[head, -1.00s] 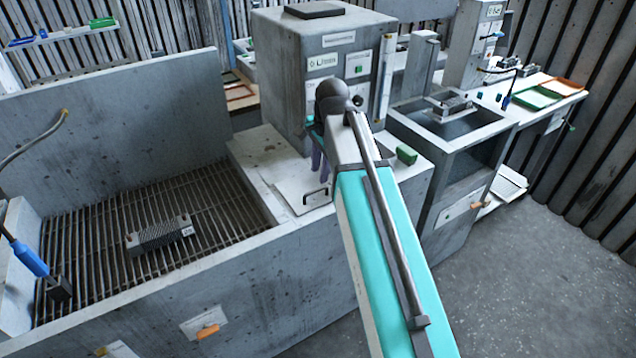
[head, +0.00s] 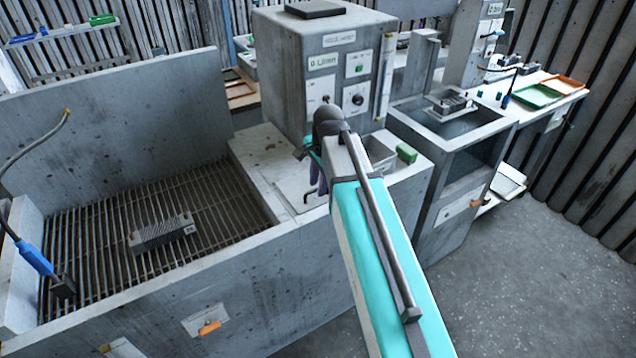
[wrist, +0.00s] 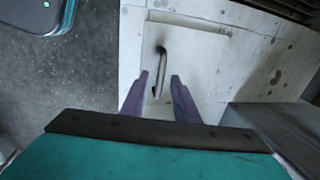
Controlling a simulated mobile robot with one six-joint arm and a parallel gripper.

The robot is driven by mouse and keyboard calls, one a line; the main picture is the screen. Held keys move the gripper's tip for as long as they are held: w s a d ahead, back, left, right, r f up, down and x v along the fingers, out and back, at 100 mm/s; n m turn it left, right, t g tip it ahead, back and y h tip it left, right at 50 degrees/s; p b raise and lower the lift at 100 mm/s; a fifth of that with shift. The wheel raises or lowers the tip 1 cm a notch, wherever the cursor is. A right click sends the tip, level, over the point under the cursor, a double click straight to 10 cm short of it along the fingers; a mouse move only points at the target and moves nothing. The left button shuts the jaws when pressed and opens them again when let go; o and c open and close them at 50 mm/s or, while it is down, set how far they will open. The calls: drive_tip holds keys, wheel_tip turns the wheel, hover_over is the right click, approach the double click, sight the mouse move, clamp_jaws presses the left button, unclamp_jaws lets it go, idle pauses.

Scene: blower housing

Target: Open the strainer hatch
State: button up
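The strainer hatch (head: 291,188) is a pale, flat square plate on the grey counter, with its seam visible in the wrist view (wrist: 205,55). It looks closed. A dark bar handle (wrist: 161,62) stands on the plate, and it also shows in the head view (head: 311,194). My gripper (wrist: 159,76) is open. Its two purple fingers lie on either side of the handle's near end, with gaps to both. In the head view my gripper (head: 321,182) is over the hatch's right part, partly hidden by my arm.
A grate basin (head: 95,215) with a finned block (head: 160,233) is on the left. A grey control cabinet (head: 290,85) stands behind the hatch. A green block (head: 406,153) sits on the counter to the right. Open floor (head: 540,270) lies at right.

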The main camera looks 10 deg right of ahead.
clamp_jaws()
drive_tip(key=shift+r, duration=0.1)
